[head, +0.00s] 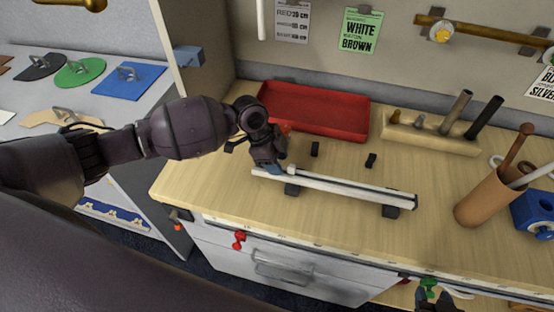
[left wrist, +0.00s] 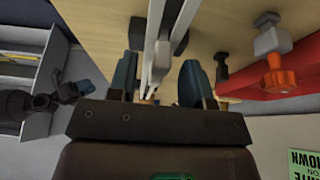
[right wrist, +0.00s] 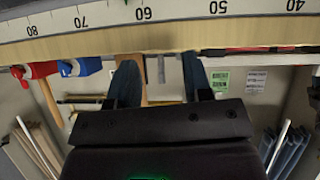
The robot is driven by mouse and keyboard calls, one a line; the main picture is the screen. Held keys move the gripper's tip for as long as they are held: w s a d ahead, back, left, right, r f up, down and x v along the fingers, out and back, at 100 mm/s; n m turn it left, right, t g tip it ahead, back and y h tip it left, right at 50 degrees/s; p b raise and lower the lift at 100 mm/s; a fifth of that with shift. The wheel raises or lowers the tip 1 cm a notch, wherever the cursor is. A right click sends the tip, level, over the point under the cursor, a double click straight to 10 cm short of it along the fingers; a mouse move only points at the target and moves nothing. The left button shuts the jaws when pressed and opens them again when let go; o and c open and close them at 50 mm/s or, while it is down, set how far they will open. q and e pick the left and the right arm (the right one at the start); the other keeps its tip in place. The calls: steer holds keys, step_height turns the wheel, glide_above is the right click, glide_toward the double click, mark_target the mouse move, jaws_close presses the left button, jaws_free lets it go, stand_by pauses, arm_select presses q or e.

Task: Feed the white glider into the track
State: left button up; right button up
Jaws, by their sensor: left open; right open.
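The white track (head: 345,189) lies on the table on dark supports, running from centre-left toward the right. A small white block, apparently the glider (head: 291,169), shows at the track near its left end, beside my left fingertips. My left gripper (head: 279,169) is open and low over that end; in the left wrist view its blue fingers (left wrist: 158,85) stand on either side of the track (left wrist: 163,40). I cannot tell whether they touch the glider. My right gripper (head: 438,298) is open and empty at the table's front edge; in its wrist view, the fingers (right wrist: 158,83) are apart.
A red tray (head: 315,108) lies behind the track. Two small black blocks (head: 315,149) (head: 371,160) stand between them. A wooden tool holder (head: 430,134), a brown cup (head: 487,201) and a blue object (head: 535,212) are to the right.

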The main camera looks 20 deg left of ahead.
arm_select(q)
steer(key=v, duration=0.2)
steer(key=shift+w+a+r, duration=0.1)
steer(key=shift+a+r, duration=0.05)
steer(key=shift+r, duration=0.1)
steer(key=b+v, duration=0.1)
steer(key=v, duration=0.7)
steer(key=shift+r, duration=0.15)
arm_select(e)
steer(key=shift+s+f, duration=0.35)
steer(key=shift+f, duration=0.5)
steer(key=shift+f, duration=0.2)
